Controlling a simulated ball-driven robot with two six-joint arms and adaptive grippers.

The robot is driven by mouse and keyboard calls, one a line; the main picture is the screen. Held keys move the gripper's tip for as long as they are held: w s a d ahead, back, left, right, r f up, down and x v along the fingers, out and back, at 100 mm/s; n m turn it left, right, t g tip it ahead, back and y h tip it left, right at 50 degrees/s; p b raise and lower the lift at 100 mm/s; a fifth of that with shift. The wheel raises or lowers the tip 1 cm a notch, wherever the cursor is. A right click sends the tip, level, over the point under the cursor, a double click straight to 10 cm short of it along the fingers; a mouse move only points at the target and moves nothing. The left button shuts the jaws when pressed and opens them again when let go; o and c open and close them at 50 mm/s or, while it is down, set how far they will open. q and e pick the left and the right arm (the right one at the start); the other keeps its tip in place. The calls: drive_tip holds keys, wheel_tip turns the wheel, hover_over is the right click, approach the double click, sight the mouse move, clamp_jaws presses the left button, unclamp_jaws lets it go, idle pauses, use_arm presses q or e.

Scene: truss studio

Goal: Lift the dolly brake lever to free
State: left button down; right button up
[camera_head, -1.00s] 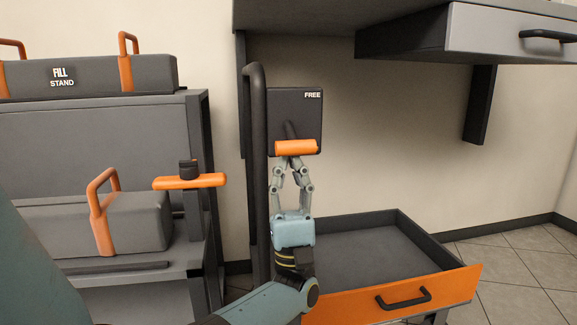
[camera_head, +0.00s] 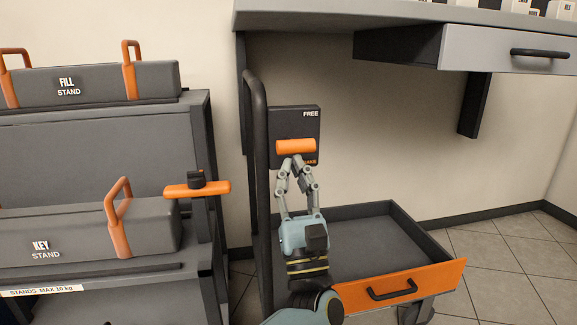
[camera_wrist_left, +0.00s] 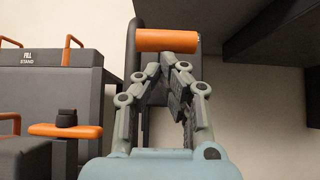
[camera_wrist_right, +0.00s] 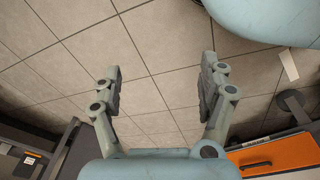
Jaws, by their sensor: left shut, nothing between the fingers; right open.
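The dolly brake lever ends in an orange cylindrical grip (camera_head: 296,146) in front of a dark plate (camera_head: 308,124). The plate reads FREE at its top; an orange, partly covered label shows near its bottom. The grip is about mid-plate, between the two labels. My left gripper (camera_head: 294,161) is shut and empty, pointing up with its fingertips directly under the grip, seemingly touching it. The left wrist view shows the grip (camera_wrist_left: 167,40) just above the fingertips (camera_wrist_left: 172,62). My right gripper (camera_wrist_right: 160,75) is open and empty over the floor, visible only in its wrist view.
A black upright push bar (camera_head: 257,190) stands left of the plate. A rack with stand cases (camera_head: 80,85) and an orange handle with a black knob (camera_head: 197,188) is at left. A grey worktop drawer (camera_head: 510,48) overhangs at upper right.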

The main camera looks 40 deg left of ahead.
use_arm(q)
drive_tip(key=shift+s+d+r+h+p, duration=0.1)
drive_tip(key=shift+r+h+p, duration=0.1)
drive_tip(key=shift+r, duration=0.2)
drive_tip(key=shift+s+d+r+h+p, duration=0.1)
drive_tip(key=shift+r+h+p, duration=0.1)
drive_tip(key=shift+r, duration=0.2)
use_arm(e)
drive_tip(key=shift+s+d+f, duration=0.45)
drive_tip(key=shift+s+f, duration=0.3)
use_arm(q)
drive_tip(key=shift+r, duration=0.2)
use_arm(e)
drive_tip(key=shift+s+g, duration=0.1)
drive_tip(key=shift+g, duration=0.2)
